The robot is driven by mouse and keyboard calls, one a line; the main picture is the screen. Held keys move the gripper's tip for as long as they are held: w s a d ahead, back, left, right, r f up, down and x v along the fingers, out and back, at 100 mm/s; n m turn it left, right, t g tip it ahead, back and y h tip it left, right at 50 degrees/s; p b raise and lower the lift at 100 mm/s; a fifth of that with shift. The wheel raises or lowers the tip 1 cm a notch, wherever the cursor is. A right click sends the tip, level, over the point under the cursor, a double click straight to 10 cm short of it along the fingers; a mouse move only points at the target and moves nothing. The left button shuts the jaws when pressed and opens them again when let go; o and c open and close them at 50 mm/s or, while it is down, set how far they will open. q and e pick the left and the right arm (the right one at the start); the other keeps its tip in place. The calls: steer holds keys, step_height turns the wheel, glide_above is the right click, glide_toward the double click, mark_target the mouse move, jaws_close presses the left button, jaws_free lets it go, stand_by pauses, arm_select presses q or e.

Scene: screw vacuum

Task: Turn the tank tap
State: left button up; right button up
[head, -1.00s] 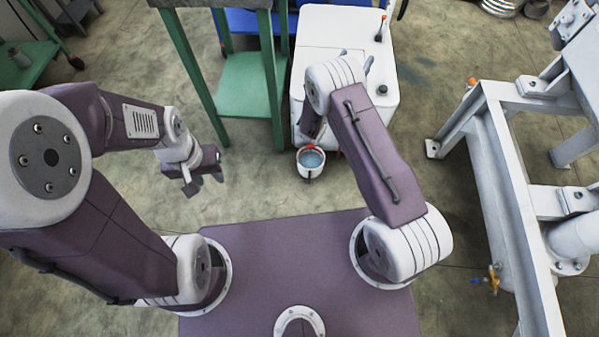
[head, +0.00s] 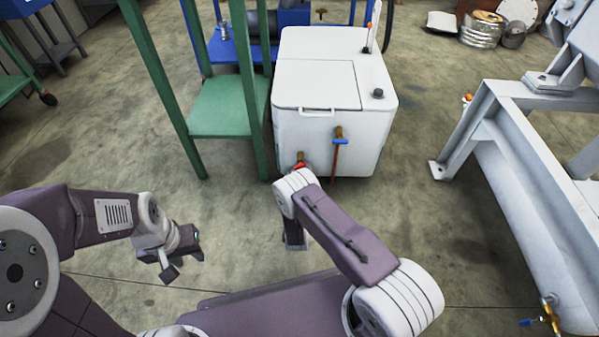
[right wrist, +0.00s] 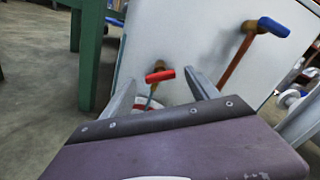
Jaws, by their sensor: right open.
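The white tank (head: 310,130) stands ahead, with a lid and handle on top. On its front are a tap with a blue handle (head: 340,138) and a lower tap with a red handle (head: 299,165). In the right wrist view the red handle (right wrist: 160,76) shows between the fingers of my right gripper (right wrist: 159,78), which is open; contact cannot be told. The blue handle (right wrist: 273,27) is up to the right. A white bucket (right wrist: 147,103) shows partly below the red tap. My left gripper (head: 180,266) is open and empty, off to the left, away from the tank.
A green-framed table (head: 220,105) stands just left of the tank. A white steel frame (head: 490,125) with a large vessel stands to the right. Metal cans (head: 482,28) lie at the back right. The floor between tank and frame is clear.

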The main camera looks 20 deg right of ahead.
mark_target(300, 165)
steer(key=b+x, duration=0.2)
steer(key=x, duration=0.2)
arm_select(q)
step_height(300, 165, down, 3)
steer(key=shift+f, duration=0.1)
arm_select(e)
steer(key=c, duration=1.4)
steer(key=shift+o, duration=0.2)
arm_select(q)
steer(key=shift+r, duration=0.25)
arm_select(e)
steer(key=m+p, duration=0.2)
steer(key=m, duration=0.1)
steer(key=shift+r+p, duration=0.1)
steer(key=shift+p, duration=0.2)
arm_select(q)
steer(key=shift+r+p, duration=0.75)
steer(key=shift+r, duration=1)
arm_select(e)
steer(key=shift+d+m, duration=0.1)
steer(key=shift+m, duration=1.6)
